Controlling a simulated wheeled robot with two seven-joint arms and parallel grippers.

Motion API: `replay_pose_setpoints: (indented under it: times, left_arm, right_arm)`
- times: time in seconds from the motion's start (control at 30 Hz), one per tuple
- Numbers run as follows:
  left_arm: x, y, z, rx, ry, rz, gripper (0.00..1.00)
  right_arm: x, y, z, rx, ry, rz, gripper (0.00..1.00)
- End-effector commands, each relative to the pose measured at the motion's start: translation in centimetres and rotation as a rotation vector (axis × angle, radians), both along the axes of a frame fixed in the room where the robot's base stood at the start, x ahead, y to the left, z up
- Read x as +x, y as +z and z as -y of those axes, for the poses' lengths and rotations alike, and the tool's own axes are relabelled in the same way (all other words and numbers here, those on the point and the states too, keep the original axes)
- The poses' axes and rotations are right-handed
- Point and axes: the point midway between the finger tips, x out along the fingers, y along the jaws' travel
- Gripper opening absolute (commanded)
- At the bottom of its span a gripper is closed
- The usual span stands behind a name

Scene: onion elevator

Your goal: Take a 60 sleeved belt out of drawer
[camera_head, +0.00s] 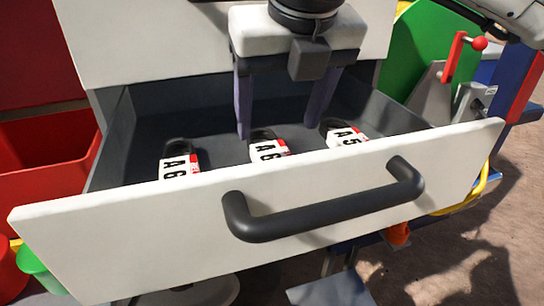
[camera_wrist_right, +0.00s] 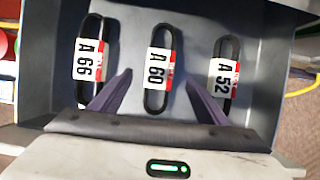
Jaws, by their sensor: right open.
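The sleeved belt labelled A 60 (camera_wrist_right: 157,68) lies flat in the middle of the open drawer (camera_head: 258,195); in the head view it shows partly behind the drawer front (camera_head: 268,147). A belt labelled A 66 (camera_wrist_right: 88,60) lies to its left and one labelled A 52 (camera_wrist_right: 225,78) to its right. Each is a black loop with a white and red sleeve. My right gripper (camera_head: 277,125) is open, pointing down into the drawer, its two purple fingers either side of the A 60 belt in the wrist view (camera_wrist_right: 159,79). It holds nothing. My left gripper is not in view.
The drawer front has a black bar handle (camera_head: 325,205). The white cabinet face (camera_head: 150,40) rises behind the gripper. Red bins (camera_head: 45,155) stand at the left. A green panel and a red-knobbed lever (camera_head: 455,55) are at the right. The drawer floor between the belts is bare.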

Motion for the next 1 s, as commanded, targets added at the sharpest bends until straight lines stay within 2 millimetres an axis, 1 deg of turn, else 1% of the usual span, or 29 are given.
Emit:
replay_pose_setpoints:
  times: [0.03, 0.27, 0.5, 0.63, 0.83, 0.97, 1.0]
  left_arm:
    - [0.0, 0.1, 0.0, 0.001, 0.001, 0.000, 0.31]
    - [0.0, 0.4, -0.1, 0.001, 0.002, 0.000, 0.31]
    - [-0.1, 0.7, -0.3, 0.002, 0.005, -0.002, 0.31]
    - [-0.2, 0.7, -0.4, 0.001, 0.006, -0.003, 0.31]
    - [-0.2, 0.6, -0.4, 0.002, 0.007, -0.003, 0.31]
    - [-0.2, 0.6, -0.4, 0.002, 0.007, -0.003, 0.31]
    - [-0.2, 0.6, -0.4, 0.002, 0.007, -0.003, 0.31]
  right_arm:
    - [0.3, -0.8, -0.1, -0.001, 0.000, -0.004, 0.69]
    - [1.0, -3.1, -0.3, 0.002, 0.003, -0.004, 0.69]
    - [2.0, -6.4, -0.6, 0.003, 0.004, -0.004, 0.69]
    - [2.3, -7.1, -0.7, 0.004, 0.004, -0.002, 0.69]
    - [2.3, -7.2, -0.7, 0.004, 0.005, -0.002, 0.69]
    - [2.3, -7.1, -0.7, 0.004, 0.005, -0.002, 0.47]
    - [2.3, -7.1, -0.7, 0.004, 0.005, -0.002, 0.40]
